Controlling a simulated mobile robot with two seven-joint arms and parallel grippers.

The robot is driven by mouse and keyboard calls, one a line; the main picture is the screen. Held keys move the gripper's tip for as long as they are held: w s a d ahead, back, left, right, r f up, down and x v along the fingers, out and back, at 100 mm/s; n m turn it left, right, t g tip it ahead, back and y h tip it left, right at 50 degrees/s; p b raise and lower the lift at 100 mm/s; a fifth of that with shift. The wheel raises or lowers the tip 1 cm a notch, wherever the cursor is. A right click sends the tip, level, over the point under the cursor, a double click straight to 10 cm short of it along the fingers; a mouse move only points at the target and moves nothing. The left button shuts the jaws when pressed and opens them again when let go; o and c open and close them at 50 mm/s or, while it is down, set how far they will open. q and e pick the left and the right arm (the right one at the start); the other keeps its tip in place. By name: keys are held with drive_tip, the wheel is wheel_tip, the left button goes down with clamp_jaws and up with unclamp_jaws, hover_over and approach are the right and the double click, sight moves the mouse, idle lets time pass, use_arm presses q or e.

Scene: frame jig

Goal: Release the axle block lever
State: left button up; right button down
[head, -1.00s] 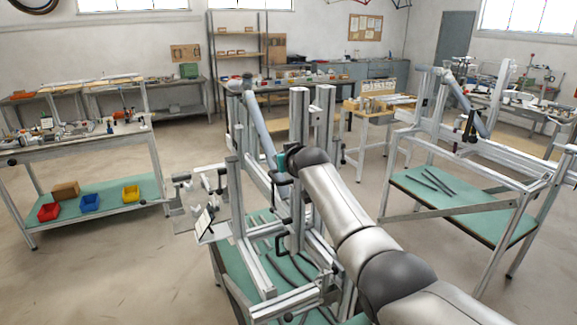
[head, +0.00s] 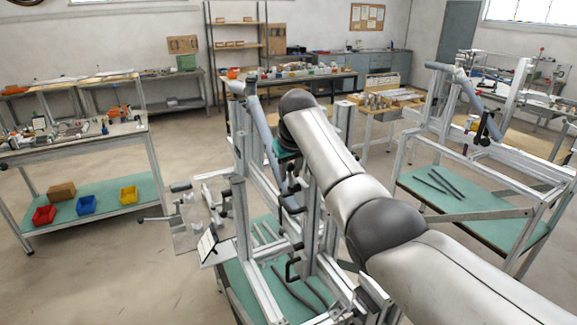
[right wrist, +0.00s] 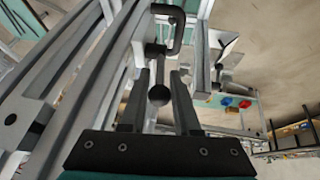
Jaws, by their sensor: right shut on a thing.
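In the right wrist view my right gripper (right wrist: 159,80) has its two dark fingers on either side of a lever with a black ball knob (right wrist: 159,95). It is shut on this lever, and the knob sits between the fingers. A black bow handle (right wrist: 178,30) stands just beyond the fingertips. In the head view my right arm reaches over the near aluminium frame jig (head: 240,215). Its teal wrist part (head: 284,147) is beside the jig's posts, and the fingers are hard to make out there. My left gripper is not in view.
Grey levers with dark knobs (head: 180,187) stick out at the jig's left, by a small tilted panel (head: 208,243). Another frame jig (head: 520,205) stands at the right. A bench with coloured bins (head: 87,204) is at the left. Open floor lies between.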

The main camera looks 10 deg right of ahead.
drive_tip(key=shift+w+a+r, duration=0.1)
drive_tip(key=shift+w, duration=0.05)
drive_tip(key=shift+g, duration=0.5)
drive_tip(key=c, duration=0.9)
unclamp_jaws()
drive_tip(key=shift+w, duration=0.1)
drive_tip(key=b+v, duration=0.1)
drive_tip(key=v, duration=0.4)
drive_tip(key=b+v, duration=0.1)
drive_tip(key=v, duration=0.4)
drive_tip(key=b+v, duration=0.1)
drive_tip(key=v, duration=0.4)
drive_tip(key=shift+a, duration=0.25)
